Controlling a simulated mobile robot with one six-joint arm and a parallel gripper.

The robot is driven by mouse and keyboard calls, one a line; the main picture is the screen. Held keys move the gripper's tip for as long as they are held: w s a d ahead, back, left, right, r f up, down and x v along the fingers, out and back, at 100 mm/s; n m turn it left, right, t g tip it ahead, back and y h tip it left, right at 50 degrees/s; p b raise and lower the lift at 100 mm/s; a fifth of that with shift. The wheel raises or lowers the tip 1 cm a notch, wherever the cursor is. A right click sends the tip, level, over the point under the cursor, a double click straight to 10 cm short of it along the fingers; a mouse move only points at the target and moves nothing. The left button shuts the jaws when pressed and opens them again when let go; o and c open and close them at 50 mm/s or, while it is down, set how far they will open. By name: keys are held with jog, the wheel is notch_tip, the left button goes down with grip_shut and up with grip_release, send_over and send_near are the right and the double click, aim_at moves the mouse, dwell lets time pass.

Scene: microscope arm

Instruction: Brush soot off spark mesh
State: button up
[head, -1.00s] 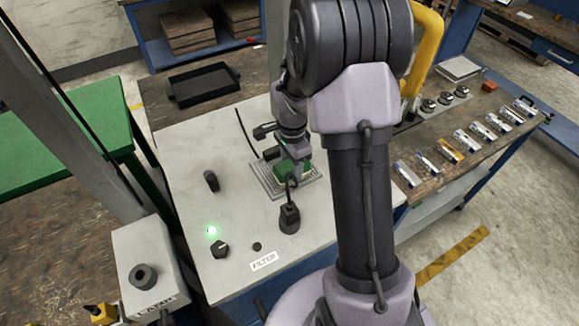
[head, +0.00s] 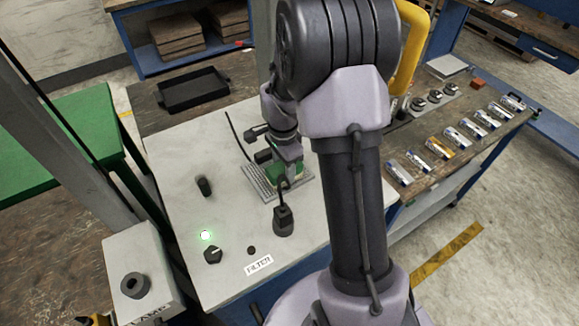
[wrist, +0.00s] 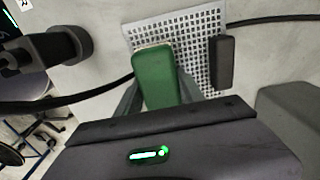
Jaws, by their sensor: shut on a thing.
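A light grey spark mesh (wrist: 208,42) with square holes lies flat on the pale panel top. It also shows in the head view (head: 257,184), partly covered by my gripper. My gripper (wrist: 160,98) is shut on a green brush (wrist: 156,80), also seen in the head view (head: 288,180). The brush is over the mesh, and its far end overlaps the mesh's left part in the wrist view. Its bristles are hidden, so contact with the mesh and any soot cannot be told.
A dark block (wrist: 222,62) with a cable lies at the mesh. A black plug-like part (head: 283,220) stands in front. A black tray (head: 193,90) lies behind.

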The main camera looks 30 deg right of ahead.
jog(key=shift+s+a+f, duration=0.1)
jog(key=shift+a, duration=1.3)
jog(key=shift+d, duration=0.15)
jog(key=shift+d+r, duration=0.2)
jog(key=shift+d, duration=1)
jog(key=shift+d, duration=1.3)
